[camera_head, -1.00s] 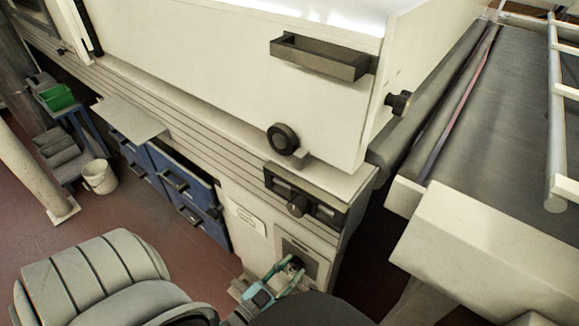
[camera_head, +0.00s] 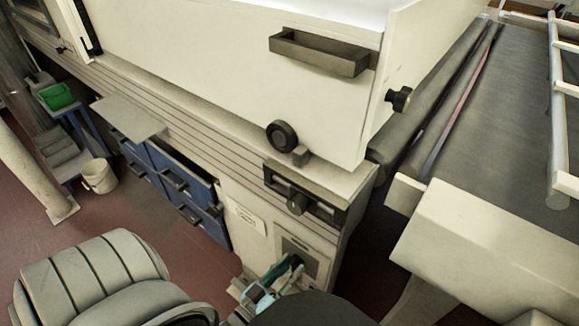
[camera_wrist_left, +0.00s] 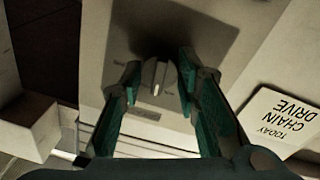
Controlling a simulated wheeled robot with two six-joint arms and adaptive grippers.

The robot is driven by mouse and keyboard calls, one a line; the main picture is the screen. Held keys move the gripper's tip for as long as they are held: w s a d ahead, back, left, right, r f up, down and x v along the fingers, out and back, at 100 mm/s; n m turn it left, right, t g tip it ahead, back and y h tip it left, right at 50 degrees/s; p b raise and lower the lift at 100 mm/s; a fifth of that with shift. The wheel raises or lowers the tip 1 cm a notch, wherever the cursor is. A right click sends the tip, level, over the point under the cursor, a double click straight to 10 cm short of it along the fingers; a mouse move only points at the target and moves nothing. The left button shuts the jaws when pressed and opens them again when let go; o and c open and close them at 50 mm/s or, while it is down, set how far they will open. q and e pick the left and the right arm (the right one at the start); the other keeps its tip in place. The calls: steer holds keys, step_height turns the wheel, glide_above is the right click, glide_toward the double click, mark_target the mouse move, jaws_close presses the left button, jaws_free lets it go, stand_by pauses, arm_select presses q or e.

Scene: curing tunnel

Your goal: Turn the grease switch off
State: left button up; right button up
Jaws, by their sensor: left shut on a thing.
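The grease switch is a dark rotary knob with a pale pointer bar (camera_wrist_left: 160,76) on a light metal plate (camera_wrist_left: 205,30). The bar stands close to upright in the left wrist view, with small unreadable marks on either side of it. In the head view the plate (camera_head: 318,254) is low on the machine's end, and the gripper largely hides the knob. My left gripper (camera_wrist_left: 160,72) has its teal-padded fingers on both sides of the knob and is shut on it. It also shows in the head view (camera_head: 288,272). My right gripper is not in view.
A card reading "TODAY CHAIN DRIVE" (camera_wrist_left: 276,122) is beside the plate. Above the switch is a dark panel with a black knob (camera_head: 297,203). Blue drawers (camera_head: 187,190) are to the left, and a conveyor (camera_head: 480,130) is to the right.

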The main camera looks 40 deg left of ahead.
arm_select(q)
steer(key=n, duration=0.6)
steer(key=shift+n+y, duration=0.3)
steer(key=shift+n, duration=0.1)
steer(key=n, duration=0.5)
steer(key=shift+n+b, duration=0.35)
steer(key=shift+n, duration=0.05)
steer(key=o, duration=1.2)
steer(key=shift+c, duration=0.2)
steer(key=shift+r, duration=0.1)
